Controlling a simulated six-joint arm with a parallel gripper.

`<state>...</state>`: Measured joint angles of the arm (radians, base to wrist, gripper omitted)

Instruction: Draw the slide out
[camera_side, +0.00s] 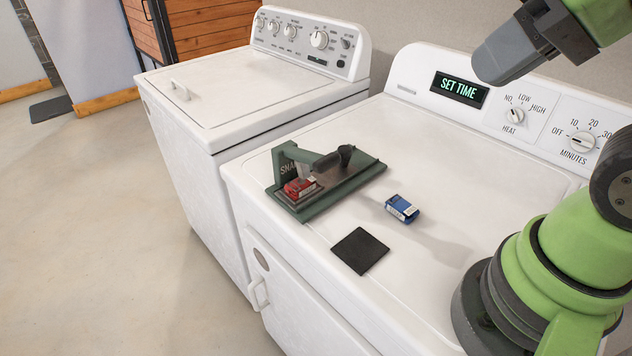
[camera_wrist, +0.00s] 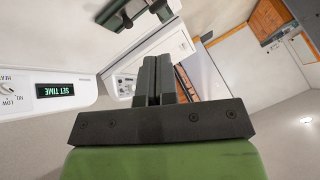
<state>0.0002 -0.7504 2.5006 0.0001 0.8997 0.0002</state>
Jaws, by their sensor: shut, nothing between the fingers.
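A green device (camera_side: 356,184) with part of a label, "SNA", stands on the dryer top, left of its middle. A dark plate (camera_side: 338,180) lies in its base, with a dark upright knob-like piece (camera_side: 346,152) towards the back right; I cannot tell for sure which part is the slide. A red box (camera_side: 299,187) sits at the front left end, partly under a grey arm of the device. My gripper (camera_side: 484,68) is shut and empty, high above the dryer's back and well right of the device. Its closed fingers show in the wrist view (camera_wrist: 158,72), with part of the device (camera_wrist: 135,12) at the top.
A blue box (camera_side: 402,208) and a flat black square (camera_side: 360,250) lie on the dryer top (camera_side: 450,180), right and front of the device. The raised control panel (camera_side: 520,108) runs along the back. A washer (camera_side: 235,90) stands to the left across a narrow gap.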

